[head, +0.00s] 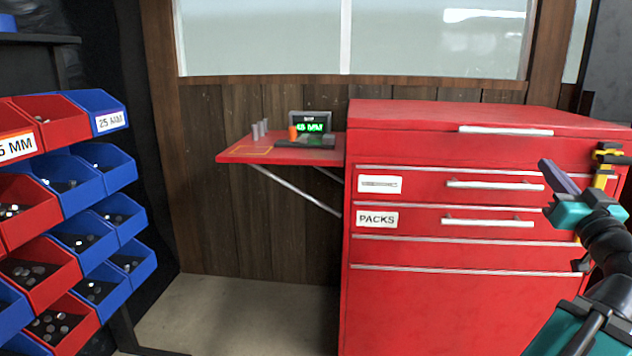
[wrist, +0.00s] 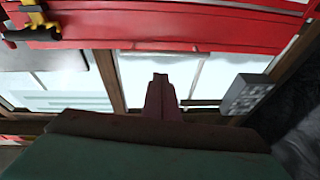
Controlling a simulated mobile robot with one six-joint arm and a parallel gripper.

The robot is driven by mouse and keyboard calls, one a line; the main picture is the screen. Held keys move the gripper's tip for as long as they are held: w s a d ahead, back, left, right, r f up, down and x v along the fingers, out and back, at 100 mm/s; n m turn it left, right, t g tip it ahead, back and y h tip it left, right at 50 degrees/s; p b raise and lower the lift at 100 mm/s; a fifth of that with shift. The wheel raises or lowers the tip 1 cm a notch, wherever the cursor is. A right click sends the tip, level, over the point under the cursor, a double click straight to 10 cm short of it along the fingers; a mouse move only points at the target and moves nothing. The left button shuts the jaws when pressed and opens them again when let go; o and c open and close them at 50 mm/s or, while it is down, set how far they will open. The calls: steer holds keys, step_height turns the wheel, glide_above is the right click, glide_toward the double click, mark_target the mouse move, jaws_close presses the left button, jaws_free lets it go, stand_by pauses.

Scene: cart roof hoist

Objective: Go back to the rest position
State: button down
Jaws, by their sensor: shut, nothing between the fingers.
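My gripper (head: 556,176) is at the right of the head view, raised in front of the red tool cabinet. Its fingers are together with nothing between them. In the wrist view my gripper (wrist: 160,80) points toward the window, with its fingers closed. My arm comes up from the lower right corner of the head view.
The red cabinet (head: 420,310) has closed drawers, one marked PACKS. A yellow and black tool (head: 606,165) is at its right side. A red fold-out shelf (head: 240,155) carries a small green display (head: 312,127). Red and blue bins (head: 75,240) stand left. Floor between is clear.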

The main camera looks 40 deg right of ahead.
steer(key=w+a+f+n+y+p, duration=0.1)
steer(key=w+f+y+p, duration=0.35)
steer(key=w+f, duration=0.65)
steer(key=w+a+f+y+p, duration=0.2)
steer(key=w+f+y+p, duration=0.4)
steer(key=w, duration=1)
steer(key=w+a+f+n+g+y+p, duration=0.2)
steer(key=w+a+f+g+y+p, duration=0.35)
steer(key=w+a+f, duration=1.2)
steer(key=s+a+f+n+g+y+p, duration=0.1)
steer(key=s+a+f+g+p, duration=0.15)
steer(key=a+f, duration=0.55)
steer(key=s+a+f+n+g+y+p, duration=0.1)
steer(key=a+f+g+p, duration=0.2)
steer(key=a, duration=0.8)
steer(key=s+a+f+n+g+y+p, duration=0.1)
steer(key=a+f+g+y+p, duration=0.15)
steer(key=a+f, duration=0.55)
steer(key=s+a+f+n+g+h+p, duration=0.1)
steer(key=s+a+n+g+h+p, duration=0.1)
steer(key=s+a, duration=0.5)
steer(key=s+a+f+n+g+h+p, duration=0.1)
steer(key=s+a+g+p, duration=0.4)
steer(key=s, duration=0.9)
steer(key=shift+a+f+n+h+p, duration=0.25)
steer(key=shift+a+n+h+p, duration=0.25)
steer(key=shift+a+h+p, duration=0.9)
